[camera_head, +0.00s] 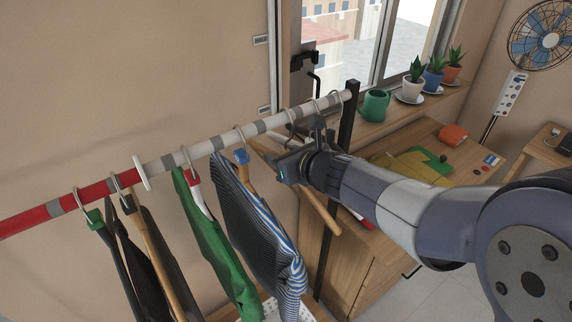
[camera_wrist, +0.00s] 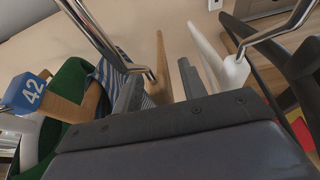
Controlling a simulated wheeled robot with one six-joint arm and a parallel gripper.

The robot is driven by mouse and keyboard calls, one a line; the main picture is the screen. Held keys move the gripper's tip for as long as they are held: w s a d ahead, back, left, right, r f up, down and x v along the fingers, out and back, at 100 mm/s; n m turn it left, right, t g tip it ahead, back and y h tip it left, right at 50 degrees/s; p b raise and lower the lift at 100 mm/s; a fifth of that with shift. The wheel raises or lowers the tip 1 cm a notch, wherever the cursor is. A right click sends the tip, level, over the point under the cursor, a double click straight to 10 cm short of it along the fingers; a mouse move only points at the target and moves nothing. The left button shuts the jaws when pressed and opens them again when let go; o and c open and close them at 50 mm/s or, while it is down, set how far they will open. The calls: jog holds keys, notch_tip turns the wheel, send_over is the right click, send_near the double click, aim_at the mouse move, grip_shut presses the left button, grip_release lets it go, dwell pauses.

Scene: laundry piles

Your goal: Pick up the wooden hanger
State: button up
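The wooden hanger (camera_head: 318,205) hangs bare from the rail, to the right of the blue-striped shirt (camera_head: 258,220). Its wooden arms slope down behind and below my gripper in the head view. In the wrist view its wooden body (camera_wrist: 160,72) stands between the two fingers, below its metal hook (camera_wrist: 108,38). My gripper (camera_wrist: 160,82) is open around it, with a gap showing on the right-hand finger's side. In the head view my gripper's body hides part of the hanger, and the fingertips are hard to make out.
A white hanger (camera_wrist: 226,68) and a black hanger (camera_wrist: 268,58) stand close on the right. A hanger with a blue "42" tag (camera_wrist: 27,92) is on the left. The rail (camera_head: 207,148) carries several garments. A table (camera_head: 400,143) and drawers stand behind.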

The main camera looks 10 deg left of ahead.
jog(key=shift+c, duration=0.2)
grip_shut()
jog(key=shift+r, duration=0.2)
jog(key=shift+r+p, duration=0.35)
jog(key=shift+r, duration=0.25)
notch_tip(320, 180, up, 2)
jog(key=shift+r+p, duration=0.15)
jog(key=shift+p, duration=0.4)
jog(key=s+d, duration=0.4)
jog(key=s+d+b, duration=0.1)
jog(key=s+d, duration=0.2)
jog(key=d, duration=0.2)
jog(key=s+d+b, duration=0.1)
jog(key=s+d, duration=0.3)
jog(key=shift+s+d+f, duration=0.2)
jog(key=shift+s+d, duration=0.15)
jog(key=shift+d, duration=0.05)
